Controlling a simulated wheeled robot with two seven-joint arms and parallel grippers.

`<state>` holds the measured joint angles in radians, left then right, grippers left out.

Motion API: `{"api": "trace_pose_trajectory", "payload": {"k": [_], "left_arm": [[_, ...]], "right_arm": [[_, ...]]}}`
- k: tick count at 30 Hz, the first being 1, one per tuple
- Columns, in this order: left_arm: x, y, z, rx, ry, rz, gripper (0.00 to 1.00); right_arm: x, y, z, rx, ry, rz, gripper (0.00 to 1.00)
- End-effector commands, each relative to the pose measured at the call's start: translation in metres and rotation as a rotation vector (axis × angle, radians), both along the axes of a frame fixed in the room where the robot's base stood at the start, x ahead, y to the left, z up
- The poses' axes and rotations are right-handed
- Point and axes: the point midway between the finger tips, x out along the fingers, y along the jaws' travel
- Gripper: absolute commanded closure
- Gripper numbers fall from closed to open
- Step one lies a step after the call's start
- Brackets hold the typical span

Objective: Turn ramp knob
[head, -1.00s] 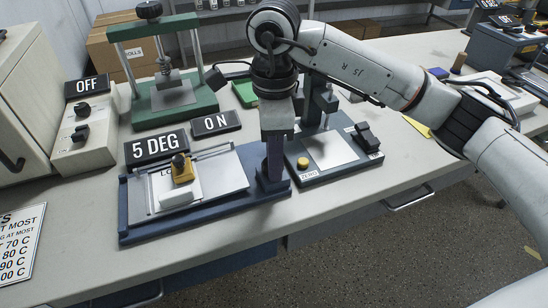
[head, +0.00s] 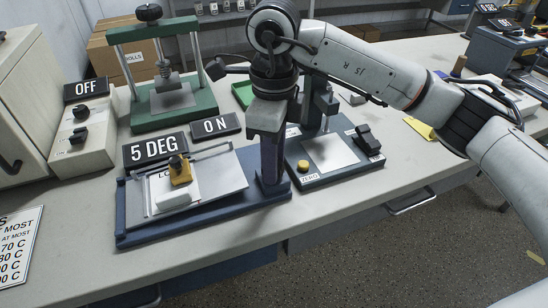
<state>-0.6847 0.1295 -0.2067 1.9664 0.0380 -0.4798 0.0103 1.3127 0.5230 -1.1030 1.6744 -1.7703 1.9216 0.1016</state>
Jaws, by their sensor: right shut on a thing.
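The blue ramp stand (head: 215,225) sits on the bench at front centre. Its silver plate (head: 226,172) looks tilted and carries a white sheet, a yellow piece with a dark knob (head: 180,170) and a white block (head: 174,200). An upright post (head: 271,160) rises at the stand's right end. My right gripper (head: 267,122) points down at the top of this post and is shut there. The ramp knob is hidden behind the gripper. A sign reading "5 DEG" (head: 156,150) stands behind the plate. My left gripper is not in view.
An "ON" sign (head: 215,126) and a green press (head: 172,119) stand behind the ramp. A blue-based device (head: 340,173) with a yellow button stands close on the right. A switch box (head: 82,150) is at the left. The bench front edge is clear.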

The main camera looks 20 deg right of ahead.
Motion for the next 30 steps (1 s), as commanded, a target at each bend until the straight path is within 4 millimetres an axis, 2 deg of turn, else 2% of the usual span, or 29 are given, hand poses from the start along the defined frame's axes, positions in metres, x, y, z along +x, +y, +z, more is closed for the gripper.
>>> {"api": "trace_pose_trajectory", "payload": {"k": [3,4,7,15,19,23,30], "left_arm": [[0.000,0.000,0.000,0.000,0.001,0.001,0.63],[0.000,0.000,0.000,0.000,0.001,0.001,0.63],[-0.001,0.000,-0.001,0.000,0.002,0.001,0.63],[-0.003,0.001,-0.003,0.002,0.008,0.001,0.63],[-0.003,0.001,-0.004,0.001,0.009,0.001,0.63],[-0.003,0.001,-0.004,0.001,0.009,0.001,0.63],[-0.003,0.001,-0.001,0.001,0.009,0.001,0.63]], "right_arm": [[0.001,0.000,0.001,0.000,-0.002,0.000,0.90],[0.001,0.000,0.001,0.000,-0.002,0.000,0.66],[0.000,0.000,0.001,0.000,-0.002,0.000,0.49],[0.000,0.000,0.001,0.000,-0.001,0.001,0.49],[0.001,0.000,0.008,0.000,-0.004,0.001,0.49],[0.001,0.000,0.029,0.000,-0.006,0.002,0.49],[0.001,0.000,0.078,0.000,-0.006,0.001,0.49]]}}
